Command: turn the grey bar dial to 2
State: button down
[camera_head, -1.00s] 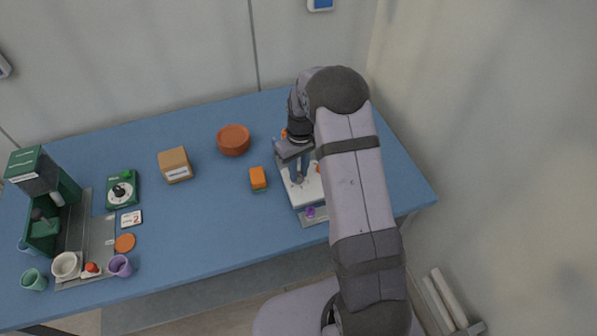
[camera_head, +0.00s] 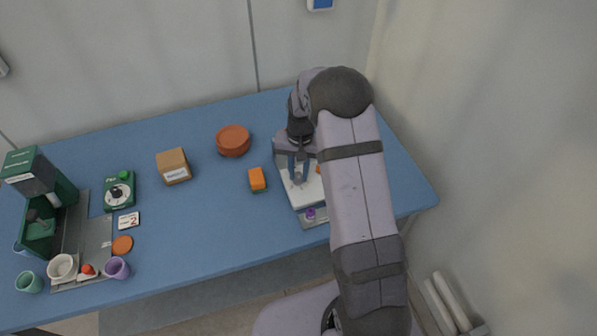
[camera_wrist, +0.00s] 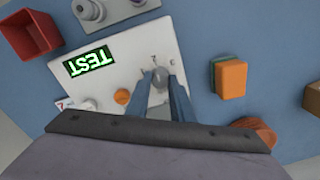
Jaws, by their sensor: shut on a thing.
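The grey bar dial (camera_wrist: 159,78) sits on a white panel (camera_wrist: 128,62) with a lit green display reading TEST (camera_wrist: 89,62) and an orange round button (camera_wrist: 122,96). My gripper (camera_wrist: 158,76) reaches down over the panel, with its two blue-grey fingers shut on the dial, one on each side. Small marks show around the dial, but I cannot read which one it points to. In the head view my gripper (camera_head: 297,179) stands over the white panel (camera_head: 312,192), and my arm hides its right part.
An orange and green block (camera_head: 257,179) lies left of the panel. Further left are a terracotta bowl (camera_head: 233,140), a cardboard box (camera_head: 174,166), a green timer (camera_head: 119,192), a card with a 2 (camera_head: 129,221) and a green coffee machine (camera_head: 36,178). The blue table's middle front is clear.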

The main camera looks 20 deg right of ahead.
aim_at(299, 175)
dwell(0.4)
jog(key=c, duration=1.6)
grip_release()
jog(key=shift+o, duration=0.2)
jog(key=shift+d+r+b, duration=0.1)
jog(key=shift+r+b, duration=1.05)
jog(key=shift+r, duration=2.6)
jog(key=shift+s, duration=0.1)
